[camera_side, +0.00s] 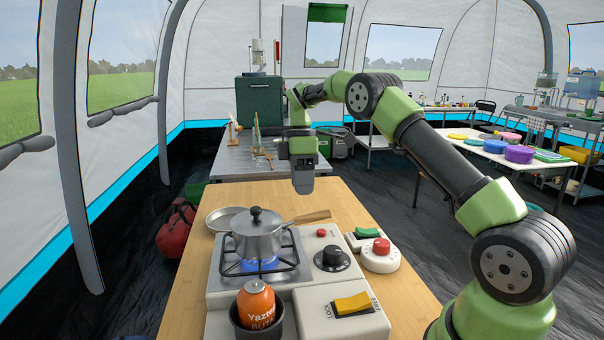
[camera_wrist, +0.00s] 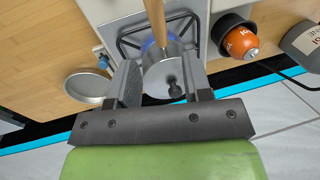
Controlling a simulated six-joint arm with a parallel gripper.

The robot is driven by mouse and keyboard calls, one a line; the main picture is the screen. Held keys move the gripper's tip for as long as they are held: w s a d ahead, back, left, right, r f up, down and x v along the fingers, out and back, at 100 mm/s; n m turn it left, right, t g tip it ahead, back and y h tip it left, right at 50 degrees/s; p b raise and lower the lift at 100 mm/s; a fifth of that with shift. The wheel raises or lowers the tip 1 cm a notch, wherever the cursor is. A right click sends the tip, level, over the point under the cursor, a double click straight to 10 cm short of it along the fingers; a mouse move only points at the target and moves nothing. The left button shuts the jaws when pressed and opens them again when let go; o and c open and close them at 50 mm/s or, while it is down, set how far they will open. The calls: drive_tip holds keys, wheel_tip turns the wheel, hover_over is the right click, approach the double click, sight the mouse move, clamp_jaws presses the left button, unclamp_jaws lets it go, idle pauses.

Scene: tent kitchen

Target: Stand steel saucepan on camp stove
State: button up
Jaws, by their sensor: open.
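The steel saucepan (camera_side: 258,238) stands upright on the black grate of the camp stove (camera_side: 222,277), with its lid and black knob on top. Its wooden handle (camera_side: 308,217) points right and away. A blue flame (camera_side: 262,265) burns beneath it. My gripper (camera_side: 303,188) is open and empty, raised above and beyond the handle in the side view, clear of the pan. In the wrist view the saucepan (camera_wrist: 166,78) shows between the open fingers (camera_wrist: 160,92), with the handle pointing up the picture; the fingers partly cover the stove.
A shallow steel dish (camera_side: 219,217) lies on the wooden table (camera_side: 372,262) behind the stove. An orange gas canister (camera_side: 256,305) sits in its holder at the stove's front. A timer with a red button (camera_side: 380,258) stands at right. The table's right side is largely free.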

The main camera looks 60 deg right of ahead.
drive_tip(key=s+a+r+m+t, duration=0.2)
drive_tip(key=s+a+r, duration=0.1)
drive_tip(key=a+r, duration=0.3)
drive_tip(key=s+a+r+m+t, duration=0.2)
drive_tip(key=s+a+r+m, duration=0.15)
drive_tip(key=r, duration=0.45)
drive_tip(key=s+a+f+m+t, duration=0.1)
drive_tip(key=s+a+m+t, duration=0.1)
drive_tip(key=s, duration=0.6)
drive_tip(key=s+a+f+m+t, duration=0.1)
drive_tip(key=s+a+m+t, duration=0.1)
drive_tip(key=s+a+m, duration=0.3)
drive_tip(key=shift+s+a+f+t, duration=0.15)
drive_tip(key=shift+s+a+t, duration=0.3)
drive_tip(key=shift+s, duration=1.1)
